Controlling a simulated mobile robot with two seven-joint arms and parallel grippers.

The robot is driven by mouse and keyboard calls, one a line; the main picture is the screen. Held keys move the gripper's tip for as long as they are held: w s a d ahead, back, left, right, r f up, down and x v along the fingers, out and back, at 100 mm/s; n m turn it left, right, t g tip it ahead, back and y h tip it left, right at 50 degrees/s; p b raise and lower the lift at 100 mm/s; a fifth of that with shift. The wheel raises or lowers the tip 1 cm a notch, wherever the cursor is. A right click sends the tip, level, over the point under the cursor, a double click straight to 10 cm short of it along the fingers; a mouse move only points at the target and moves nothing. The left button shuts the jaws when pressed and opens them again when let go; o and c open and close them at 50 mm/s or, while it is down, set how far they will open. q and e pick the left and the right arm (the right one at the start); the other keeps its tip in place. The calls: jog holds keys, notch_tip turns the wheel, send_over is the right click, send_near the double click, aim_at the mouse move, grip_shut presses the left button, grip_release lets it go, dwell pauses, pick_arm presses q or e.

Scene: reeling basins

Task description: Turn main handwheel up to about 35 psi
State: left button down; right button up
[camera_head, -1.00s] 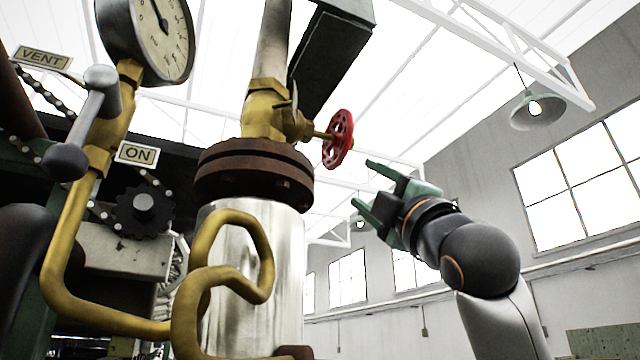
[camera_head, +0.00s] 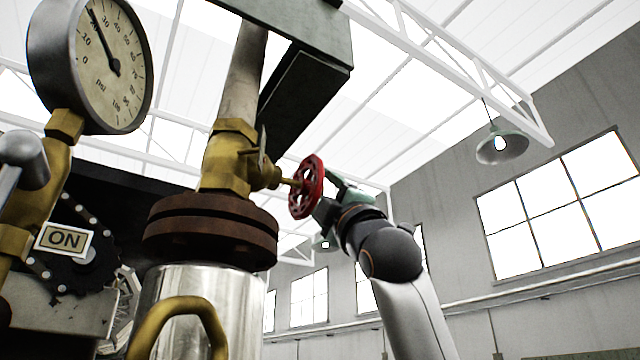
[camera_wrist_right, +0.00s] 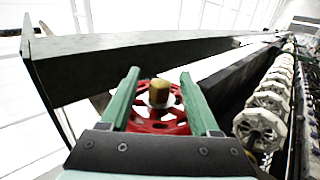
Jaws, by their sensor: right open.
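The red main handwheel (camera_head: 306,187) sits on a brass valve (camera_head: 232,158) above the rusty flange. In the right wrist view the handwheel (camera_wrist_right: 160,118) shows its brass hub nut (camera_wrist_right: 159,92) facing me. My right gripper (camera_head: 328,192) is at the wheel's right side, partly hidden behind its rim. In the wrist view its green fingers (camera_wrist_right: 158,84) are apart, on either side of the hub and overlapping the rim; contact cannot be told. The pressure gauge (camera_head: 100,75) is at upper left, its needle near 20 psi. My left gripper is not in view.
A brown flange (camera_head: 210,230) tops the shiny cylinder (camera_head: 215,295). A brass pipe loop (camera_head: 180,315) stands in front of it. An ON plate (camera_head: 65,239) and a grey lever (camera_head: 25,158) are at left. A dark beam (camera_head: 305,90) passes above the wheel.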

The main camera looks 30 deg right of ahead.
jog(key=shift+w+r, duration=0.15)
jog(key=shift+w, duration=0.05)
grip_shut()
dwell(0.5)
